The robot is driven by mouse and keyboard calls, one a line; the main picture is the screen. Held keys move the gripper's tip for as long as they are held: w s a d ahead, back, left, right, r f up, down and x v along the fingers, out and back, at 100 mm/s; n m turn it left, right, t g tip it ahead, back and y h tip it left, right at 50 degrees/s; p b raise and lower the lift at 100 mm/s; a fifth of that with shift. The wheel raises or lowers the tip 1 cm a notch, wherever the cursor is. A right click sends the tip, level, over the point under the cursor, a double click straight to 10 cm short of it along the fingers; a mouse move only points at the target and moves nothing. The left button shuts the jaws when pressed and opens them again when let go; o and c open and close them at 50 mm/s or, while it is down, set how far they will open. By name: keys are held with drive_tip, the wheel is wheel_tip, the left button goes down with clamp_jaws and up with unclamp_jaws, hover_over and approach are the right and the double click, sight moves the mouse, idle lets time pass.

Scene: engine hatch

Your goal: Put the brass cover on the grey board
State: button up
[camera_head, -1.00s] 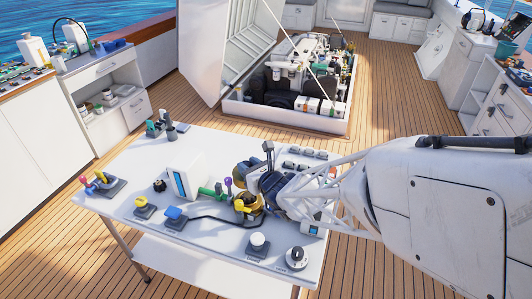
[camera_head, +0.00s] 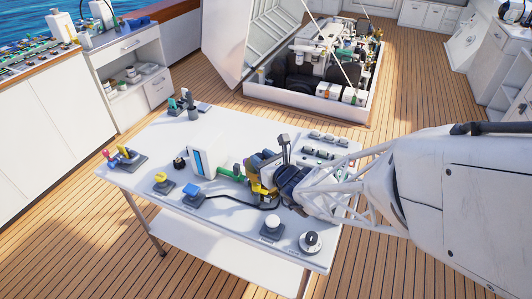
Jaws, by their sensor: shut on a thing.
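My gripper (camera_head: 261,186) is low over the right half of the white table. Its dark jaws are shut on a gold-yellow piece (camera_head: 259,194), which looks like the brass cover. The jaws hide much of this piece, and I cannot tell whether it touches the tabletop. I cannot pick out a grey board for certain. My arm and wrist hide part of the table's right side.
A green handle (camera_head: 230,172) and a white box with a blue stripe (camera_head: 207,153) stand left of my gripper. A white knob (camera_head: 272,222) and a black-and-white dial (camera_head: 311,242) are in front. Grey switches (camera_head: 325,139) lie behind. The open hatch (camera_head: 312,88) is beyond.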

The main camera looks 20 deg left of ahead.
drive_tip(key=s+d+f+n+g, duration=0.1)
drive_tip(key=s+f, duration=0.1)
drive_tip(key=s, duration=0.5)
drive_tip(key=s+d+f+n+g+y, duration=0.1)
drive_tip(key=s+f+g, duration=0.1)
drive_tip(key=s, duration=0.5)
drive_tip(key=s+d+f+n+g, duration=0.1)
drive_tip(key=s+f, duration=0.2)
drive_tip(key=s, duration=0.4)
drive_tip(key=shift+s+d+f+n+g+y, duration=0.3)
drive_tip(key=shift+s+d+g+y, duration=0.05)
drive_tip(key=shift+s+g+y, duration=0.05)
drive_tip(key=w+a+f, duration=0.1)
drive_tip(key=w+a, duration=0.8)
drive_tip(key=a, duration=0.4)
drive_tip(key=shift+f, duration=0.25)
drive_tip(key=shift+w+a, duration=0.1)
drive_tip(key=shift+f, duration=1.75)
drive_tip(key=shift+f, duration=0.1)
